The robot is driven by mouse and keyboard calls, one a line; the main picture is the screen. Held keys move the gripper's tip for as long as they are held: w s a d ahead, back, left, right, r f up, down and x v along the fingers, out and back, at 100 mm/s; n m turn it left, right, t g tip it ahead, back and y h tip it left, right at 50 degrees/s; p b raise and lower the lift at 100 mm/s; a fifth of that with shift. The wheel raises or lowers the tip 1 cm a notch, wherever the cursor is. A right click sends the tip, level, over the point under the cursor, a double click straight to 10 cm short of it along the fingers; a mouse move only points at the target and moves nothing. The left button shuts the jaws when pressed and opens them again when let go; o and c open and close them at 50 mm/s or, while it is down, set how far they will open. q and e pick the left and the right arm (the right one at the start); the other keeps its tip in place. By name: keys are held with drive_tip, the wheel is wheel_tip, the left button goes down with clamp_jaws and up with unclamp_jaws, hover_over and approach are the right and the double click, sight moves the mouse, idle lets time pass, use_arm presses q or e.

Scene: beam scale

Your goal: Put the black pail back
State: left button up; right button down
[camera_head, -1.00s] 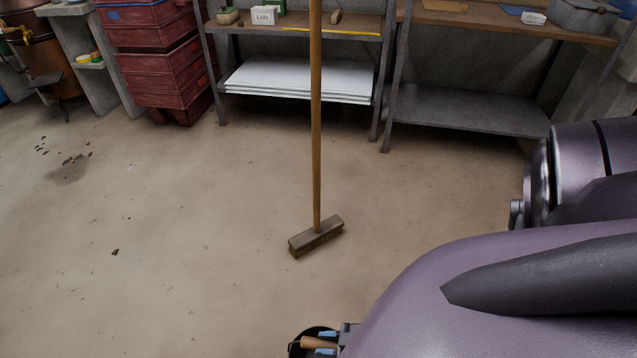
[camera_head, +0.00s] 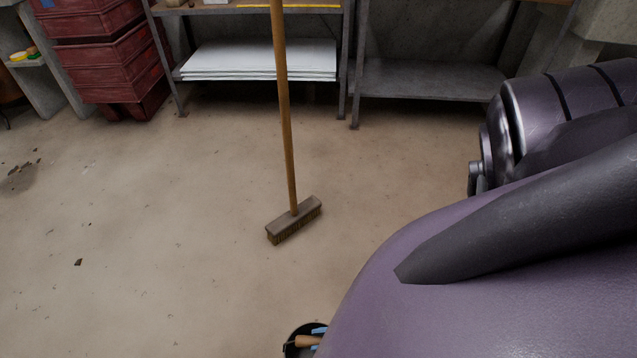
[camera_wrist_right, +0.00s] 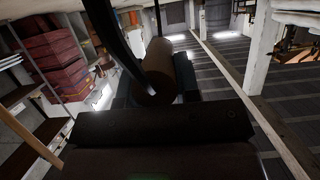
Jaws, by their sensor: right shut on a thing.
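The black pail (camera_head: 291,345) shows at the bottom edge of the head view, mostly cut off by the frame and hidden behind my right arm. Its wooden handle grip (camera_head: 308,341) lies between the blue-tipped fingers of my right gripper (camera_head: 318,338). In the right wrist view the brown cylindrical grip (camera_wrist_right: 160,68) sits between the dark fingers, with a black bar rising beside it. My right gripper is shut on this grip. My left gripper is in neither view.
A broom (camera_head: 293,220) stands upright on the concrete floor, ahead of the pail. Behind it are a metal shelf with white sheets (camera_head: 260,60), a grey lower shelf (camera_head: 430,78) and stacked red crates (camera_head: 105,60).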

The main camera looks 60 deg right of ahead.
drive_tip(key=shift+w, duration=0.1)
drive_tip(key=c, duration=0.8)
unclamp_jaws()
drive_tip(key=shift+s+d+r, duration=0.15)
drive_tip(key=shift+s+r, duration=0.05)
drive_tip(key=shift+s, duration=0.2)
use_arm(q)
drive_tip(key=p, duration=0.1)
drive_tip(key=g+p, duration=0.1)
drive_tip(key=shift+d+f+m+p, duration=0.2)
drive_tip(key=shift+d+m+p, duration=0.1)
use_arm(e)
drive_tip(key=v, duration=1.1)
drive_tip(key=shift+s+d, duration=0.1)
drive_tip(key=shift+d, duration=0.05)
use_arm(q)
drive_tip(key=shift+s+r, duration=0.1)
